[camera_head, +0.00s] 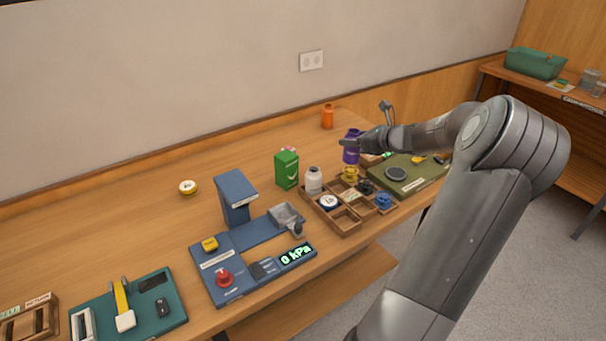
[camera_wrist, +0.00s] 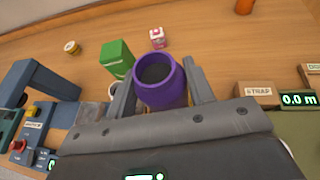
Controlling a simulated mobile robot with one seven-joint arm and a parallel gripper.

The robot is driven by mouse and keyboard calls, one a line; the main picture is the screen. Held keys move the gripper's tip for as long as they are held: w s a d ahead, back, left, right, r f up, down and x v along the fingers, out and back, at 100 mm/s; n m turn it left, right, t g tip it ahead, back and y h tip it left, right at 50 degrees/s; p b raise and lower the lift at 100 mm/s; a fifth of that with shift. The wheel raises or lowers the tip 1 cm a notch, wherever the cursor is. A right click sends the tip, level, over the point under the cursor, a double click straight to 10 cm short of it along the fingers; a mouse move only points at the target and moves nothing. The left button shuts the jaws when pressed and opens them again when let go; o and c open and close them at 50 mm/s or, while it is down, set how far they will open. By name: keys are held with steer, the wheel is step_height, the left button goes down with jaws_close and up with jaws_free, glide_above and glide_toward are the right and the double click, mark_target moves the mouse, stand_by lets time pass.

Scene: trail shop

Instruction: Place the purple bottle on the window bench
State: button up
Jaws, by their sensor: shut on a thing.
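The purple bottle (camera_head: 351,149) is upright, above or at the back edge of the wooden sectioned tray in the head view. It also shows in the wrist view (camera_wrist: 170,92), its open round mouth facing the camera. My gripper (camera_wrist: 160,88) is shut on the purple bottle, with one finger on each side of it. In the head view my gripper (camera_head: 352,143) reaches in from the right at the bottle. Whether the bottle's base touches anything is hard to tell. I cannot tell which surface is the window bench.
The sectioned tray (camera_head: 347,229) holds a white bottle (camera_head: 313,181) and several small items. A green box (camera_head: 287,170) stands left of it, an orange bottle (camera_head: 327,117) behind. A blue press device (camera_head: 236,200) stands further left. A shelf (camera_head: 545,90) with a green bin is at the far right.

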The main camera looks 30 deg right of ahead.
steer(key=shift+s+d+f, duration=0.15)
steer(key=shift+d+f, duration=0.2)
steer(key=shift+f, duration=0.05)
steer(key=shift+w+a+f, duration=0.85)
steer(key=shift+w+f, duration=0.85)
steer(key=shift+f, duration=0.15)
steer(key=shift+w+a+f, duration=0.8)
steer(key=shift+w+f, duration=0.9)
steer(key=shift+f, duration=0.1)
steer(key=shift+w+a+f, duration=0.85)
steer(key=shift+w+f, duration=0.85)
steer(key=shift+f, duration=0.15)
steer(key=shift+f, duration=0.2)
steer(key=o, duration=1.2)
